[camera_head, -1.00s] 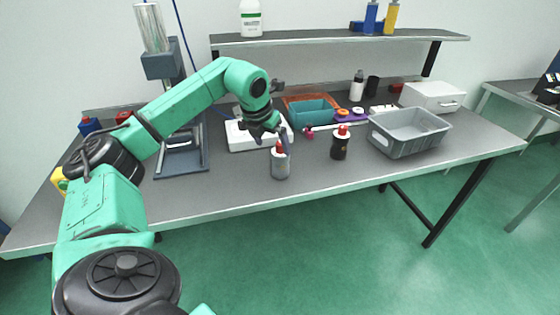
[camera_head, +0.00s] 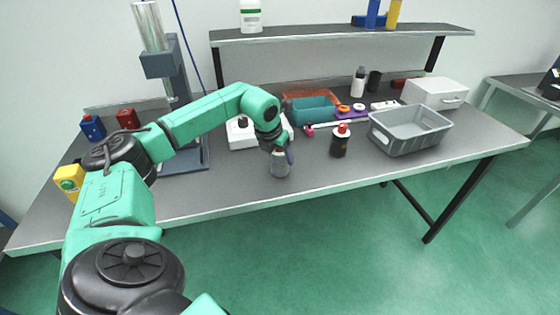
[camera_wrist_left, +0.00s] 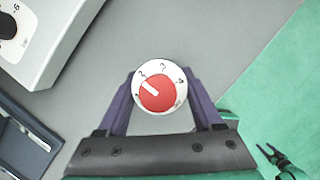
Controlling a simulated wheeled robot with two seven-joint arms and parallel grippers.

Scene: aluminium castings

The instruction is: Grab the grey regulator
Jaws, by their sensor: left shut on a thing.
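The grey regulator (camera_head: 280,164) stands upright near the front edge of the table. In the left wrist view its round white dial with a red knob (camera_wrist_left: 159,90) faces the camera. My left gripper (camera_head: 281,150) comes down on it from above, its purple fingers on either side, and is shut on it. The gripper (camera_wrist_left: 160,105) hides the red top in the head view. A similar dark regulator with a red top (camera_head: 340,141) stands to the right, apart from the gripper.
A grey bin (camera_head: 409,131) stands at the right, with a white box (camera_head: 434,93) behind it. A teal tray (camera_head: 312,108) and small parts lie behind. A white device (camera_head: 243,136) sits close behind-left of the gripper. The front table edge is near.

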